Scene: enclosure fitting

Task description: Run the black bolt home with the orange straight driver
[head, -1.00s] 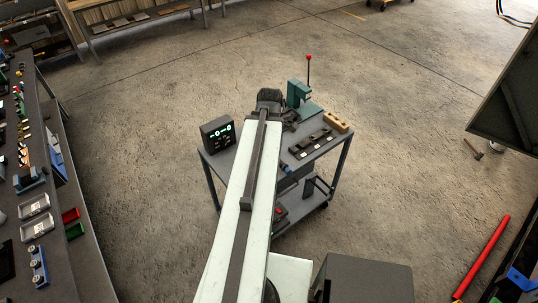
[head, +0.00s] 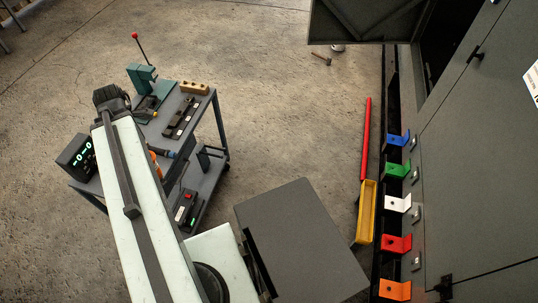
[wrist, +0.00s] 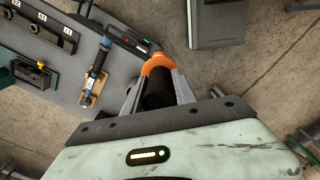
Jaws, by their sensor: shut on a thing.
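My gripper (wrist: 150,98) is shut on the orange straight driver (wrist: 158,64) in the wrist view. Its orange part points away from the gripper and its black part lies between the fingers. The driver's tip is not clear. In the head view my arm reaches over the grey cart (head: 203,165) and hides the gripper. A bit of orange shows beside the arm. I cannot make out the black bolt in either view.
A blue-handled tool (wrist: 97,62) lies on the cart in a wooden holder. A green press (head: 143,78) and a display box (head: 77,157) stand on the cart. A grey cabinet (head: 480,150) with coloured brackets (head: 397,203) is at right. Floor between is mostly clear.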

